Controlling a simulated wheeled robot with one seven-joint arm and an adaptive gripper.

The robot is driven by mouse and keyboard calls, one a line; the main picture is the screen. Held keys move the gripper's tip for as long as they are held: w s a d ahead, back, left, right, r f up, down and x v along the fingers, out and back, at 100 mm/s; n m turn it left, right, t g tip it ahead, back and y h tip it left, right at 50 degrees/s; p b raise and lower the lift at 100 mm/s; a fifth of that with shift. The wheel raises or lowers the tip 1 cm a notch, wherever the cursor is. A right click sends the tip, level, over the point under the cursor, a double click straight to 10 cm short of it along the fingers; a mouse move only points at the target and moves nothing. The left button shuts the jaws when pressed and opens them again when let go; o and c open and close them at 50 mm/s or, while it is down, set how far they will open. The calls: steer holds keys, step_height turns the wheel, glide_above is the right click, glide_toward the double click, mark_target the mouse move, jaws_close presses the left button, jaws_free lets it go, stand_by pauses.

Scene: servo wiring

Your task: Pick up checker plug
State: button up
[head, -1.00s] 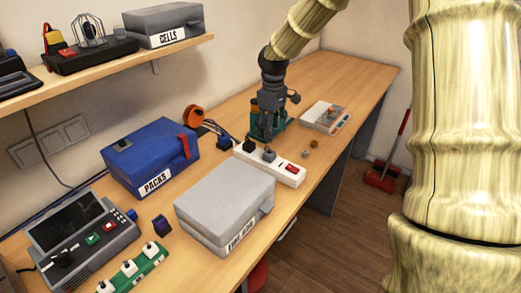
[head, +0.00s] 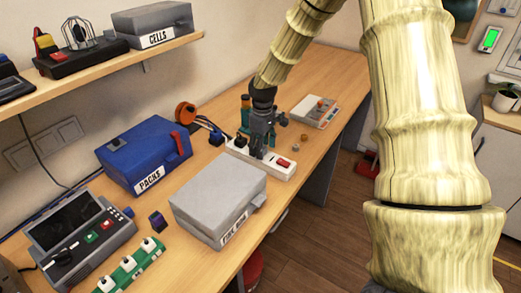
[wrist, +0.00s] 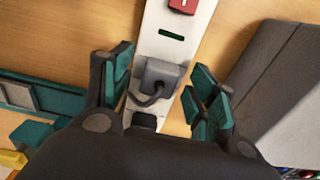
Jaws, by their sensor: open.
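A grey plug (wrist: 160,76) with a dark cord sits in a white power strip (wrist: 183,35) in the wrist view. No label on it shows, so I cannot confirm it is the checker plug. My gripper (head: 263,150) is over the strip in the head view and mostly hides that plug. In the wrist view my gripper (wrist: 160,88) is open, with its teal-padded fingers on either side of the plug and a gap on both sides. A black plug (wrist: 144,120) sits in the strip closer to my palm, partly hidden.
A grey labelled box (head: 218,192) stands close in front of the strip. A blue PACKS box (head: 145,153) is to the left. A teal object (head: 246,112) stands behind my gripper. A grey-white device (head: 314,112) lies farther back. The far bench end is clear.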

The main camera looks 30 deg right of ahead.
steer(key=shift+s+f, duration=0.15)
steer(key=shift+f, duration=0.35)
steer(key=c, duration=1.1)
steer(key=shift+r+b, duration=1.1)
steer(key=shift+r, duration=3.9)
